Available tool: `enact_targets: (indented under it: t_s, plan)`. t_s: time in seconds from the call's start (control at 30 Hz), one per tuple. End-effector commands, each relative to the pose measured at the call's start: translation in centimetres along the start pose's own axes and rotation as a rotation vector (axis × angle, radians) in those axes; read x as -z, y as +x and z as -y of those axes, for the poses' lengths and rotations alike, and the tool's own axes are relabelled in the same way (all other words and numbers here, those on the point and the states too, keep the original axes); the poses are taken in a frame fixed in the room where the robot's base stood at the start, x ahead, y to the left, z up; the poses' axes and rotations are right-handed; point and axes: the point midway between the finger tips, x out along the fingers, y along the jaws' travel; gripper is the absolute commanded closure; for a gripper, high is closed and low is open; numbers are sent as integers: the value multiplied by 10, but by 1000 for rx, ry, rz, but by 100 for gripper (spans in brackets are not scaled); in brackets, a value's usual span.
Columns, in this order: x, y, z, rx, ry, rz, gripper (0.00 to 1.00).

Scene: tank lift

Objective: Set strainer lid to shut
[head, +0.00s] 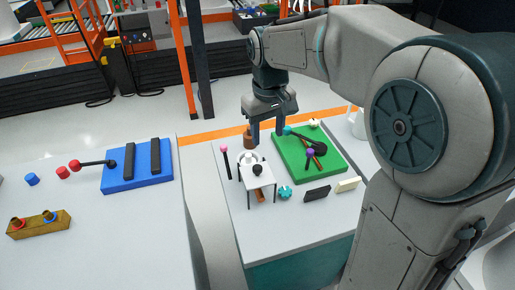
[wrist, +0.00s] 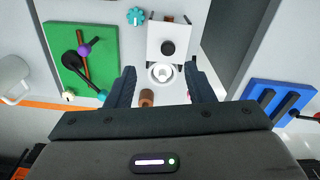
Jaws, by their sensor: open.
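A white square panel with a black knob (head: 258,181) stands on thin dark legs at the front table's left part; it also shows in the wrist view (wrist: 184,32). A white round fitting with a ring (wrist: 152,75) sits beside the panel, on the side nearer my gripper. I cannot tell for certain which part is the strainer lid or how far it is open. My gripper (head: 268,134) is open and empty above the table, behind the panel in the head view. In the wrist view its fingers (wrist: 160,72) straddle the round fitting, apart from it.
A brown cylinder (wrist: 147,97) stands close to the fitting. A green board (head: 325,170) with a black-handled tool lies to the right, a pink-topped post (head: 226,160) to the left. A teal knob (head: 285,192) and black block (head: 317,194) lie in front. A gap separates the left table.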

Motion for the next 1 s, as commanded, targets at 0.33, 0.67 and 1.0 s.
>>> enact_targets:
  t_s: [0.33,0.67,1.0]
  plan:
    - [29,16,11,21,-66,30,52]
    - [26,81,12,22,-65,32,52]
    - [25,134,13,21,-65,29,52]
